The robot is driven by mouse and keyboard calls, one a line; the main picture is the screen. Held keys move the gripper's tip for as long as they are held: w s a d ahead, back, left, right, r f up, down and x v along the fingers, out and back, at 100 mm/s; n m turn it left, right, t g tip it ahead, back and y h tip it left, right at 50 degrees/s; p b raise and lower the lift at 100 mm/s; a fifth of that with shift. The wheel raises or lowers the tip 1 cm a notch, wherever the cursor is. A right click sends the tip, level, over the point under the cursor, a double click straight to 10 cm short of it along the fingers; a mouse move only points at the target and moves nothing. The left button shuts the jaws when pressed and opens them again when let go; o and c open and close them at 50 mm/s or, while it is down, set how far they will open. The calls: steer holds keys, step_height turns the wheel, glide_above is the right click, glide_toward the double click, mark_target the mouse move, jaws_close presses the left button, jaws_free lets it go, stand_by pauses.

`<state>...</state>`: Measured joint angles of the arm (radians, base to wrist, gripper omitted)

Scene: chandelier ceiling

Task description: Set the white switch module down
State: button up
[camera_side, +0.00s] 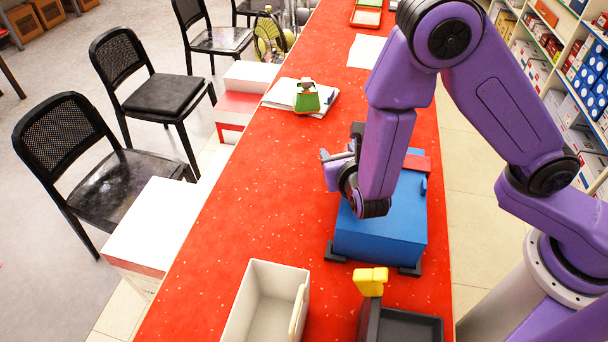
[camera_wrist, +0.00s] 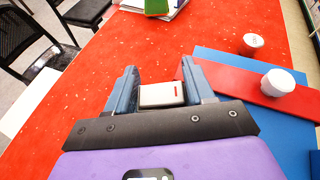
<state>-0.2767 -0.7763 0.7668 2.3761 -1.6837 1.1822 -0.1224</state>
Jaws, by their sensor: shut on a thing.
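The white switch module (camera_wrist: 162,95) sits between the two blue-grey fingers of my gripper (camera_wrist: 161,84) in the wrist view. It is a small pale block with a small reddish mark near its right side. The fingers are shut on its sides. In the side view my gripper (camera_side: 336,163) is at the left edge of the blue box (camera_side: 380,235), with its fingers pointing left over the red counter (camera_side: 250,200).
A red bar (camera_wrist: 240,88) lies on the blue box, with a white knob (camera_wrist: 278,82) on it. A grey open bin (camera_side: 265,305) and a dark tray (camera_side: 410,325) stand at the near end. Papers with a green object (camera_side: 306,97) lie farther back. The counter's left side is mostly clear.

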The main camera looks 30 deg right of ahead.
glide_above(304, 184)
steer(key=s, duration=0.1)
steer(key=f, duration=0.6)
steer(key=shift+d+f, duration=0.1)
steer(key=shift+d, duration=0.15)
steer(key=shift+w+a+f, duration=0.2)
steer(key=shift+w+f, duration=0.25)
steer(key=shift+f, duration=0.2)
steer(key=shift+w+a+f, duration=0.1)
steer(key=shift+f, duration=1.5)
steer(key=o, duration=1)
steer(key=shift+f, duration=0.15)
